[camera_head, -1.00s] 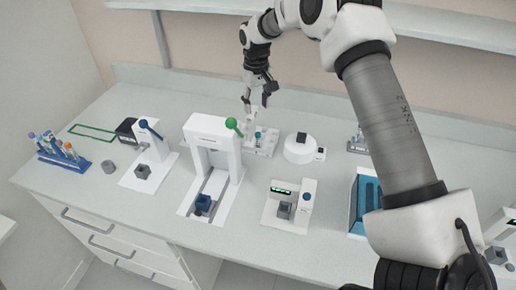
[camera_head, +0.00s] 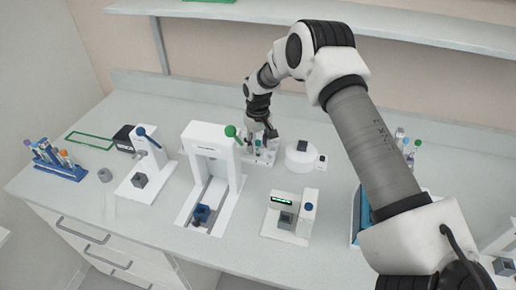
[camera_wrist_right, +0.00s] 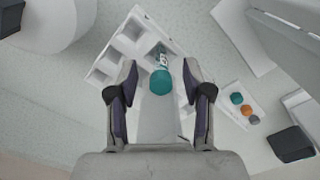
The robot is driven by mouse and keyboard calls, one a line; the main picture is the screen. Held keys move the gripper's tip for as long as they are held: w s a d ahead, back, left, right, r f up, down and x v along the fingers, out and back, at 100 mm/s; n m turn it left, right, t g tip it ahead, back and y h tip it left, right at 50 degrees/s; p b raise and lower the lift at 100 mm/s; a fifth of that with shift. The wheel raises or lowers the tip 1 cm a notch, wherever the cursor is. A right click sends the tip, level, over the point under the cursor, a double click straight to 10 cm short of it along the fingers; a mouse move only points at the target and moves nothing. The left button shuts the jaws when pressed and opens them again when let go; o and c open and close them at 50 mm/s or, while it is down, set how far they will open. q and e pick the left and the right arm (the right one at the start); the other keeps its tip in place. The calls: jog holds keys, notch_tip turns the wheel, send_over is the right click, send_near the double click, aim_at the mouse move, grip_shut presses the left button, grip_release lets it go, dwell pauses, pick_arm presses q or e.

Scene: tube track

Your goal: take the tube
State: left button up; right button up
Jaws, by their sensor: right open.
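A tube with a teal cap (camera_wrist_right: 161,82) stands in a white rack (camera_wrist_right: 104,68) with square wells in the right wrist view. The white rack also shows in the head view (camera_head: 266,158), behind the tall white press. My right gripper (camera_wrist_right: 160,70) is open, with one finger on each side of the tube and visible gaps between the fingers and the cap. In the head view, my right gripper (camera_head: 262,142) is low over the rack and partly hides the tube. My left gripper is not in view.
A white press with a green-knobbed lever (camera_head: 210,140) stands close in front-left of the rack. A round white device (camera_head: 300,160) stands to its right. A blue rack with several tubes (camera_head: 58,165) is at the far left.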

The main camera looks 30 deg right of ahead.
jog(key=c, duration=0.9)
jog(key=shift+c, duration=0.2)
jog(key=shift+r, duration=0.1)
jog(key=shift+r+b, duration=0.3)
jog(key=shift+r, duration=0.2)
notch_tip(320, 180, up, 17)
jog(key=b, duration=0.4)
